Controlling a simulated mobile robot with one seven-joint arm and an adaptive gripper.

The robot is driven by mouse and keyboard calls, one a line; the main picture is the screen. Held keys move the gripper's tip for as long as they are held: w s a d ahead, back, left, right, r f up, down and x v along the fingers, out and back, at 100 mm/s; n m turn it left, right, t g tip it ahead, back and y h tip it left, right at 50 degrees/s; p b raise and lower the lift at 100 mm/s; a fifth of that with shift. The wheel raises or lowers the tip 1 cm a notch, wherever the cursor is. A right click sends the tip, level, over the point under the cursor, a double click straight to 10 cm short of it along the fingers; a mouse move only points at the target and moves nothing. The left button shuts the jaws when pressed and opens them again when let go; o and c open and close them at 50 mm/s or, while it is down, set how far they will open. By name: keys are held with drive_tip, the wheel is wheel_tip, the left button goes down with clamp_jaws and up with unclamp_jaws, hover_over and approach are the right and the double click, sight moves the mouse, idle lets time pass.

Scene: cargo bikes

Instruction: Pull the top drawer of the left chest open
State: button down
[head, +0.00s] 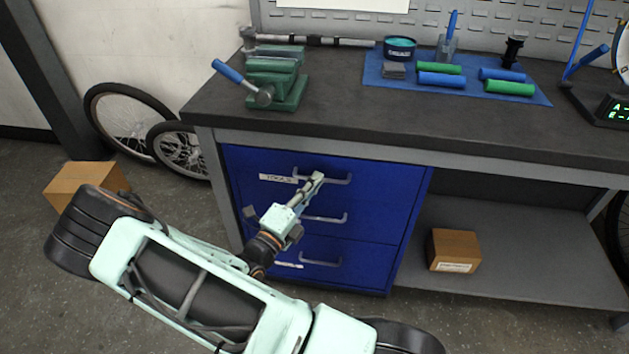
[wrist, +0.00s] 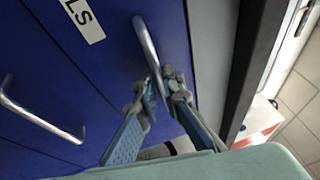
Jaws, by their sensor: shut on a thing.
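The blue chest (head: 395,225) stands under the left part of the workbench, with three drawers stacked in it. Its top drawer (head: 385,185) carries a white label (head: 278,178) and a grey bar handle (head: 340,181). The drawer front looks flush with the chest. My gripper (head: 317,179) reaches that handle from the front. In the wrist view, my gripper's fingers (wrist: 163,88) are shut on the handle (wrist: 147,42), one finger on each side of the bar. The lower drawers' handles (head: 325,218) are partly behind my arm.
The bench top (head: 340,110) holds a green vise (head: 275,85) and a blue mat (head: 375,80) with grips on it. A cardboard box (head: 453,250) sits on the shelf at right. Another box (head: 85,182) and wheels (head: 125,120) stand at left.

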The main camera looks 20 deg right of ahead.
drive_tip(key=s+a+p, duration=0.2)
drive_tip(key=s+a, duration=0.5)
drive_tip(key=s, duration=0.4)
drive_tip(key=s+a+p, duration=0.3)
drive_tip(key=s+a, duration=0.5)
drive_tip(key=s, duration=0.4)
drive_tip(key=shift+a+p, duration=0.3)
drive_tip(key=shift+s, duration=0.1)
drive_tip(key=c, duration=2.1)
unclamp_jaws()
drive_tip(key=v, duration=1.2)
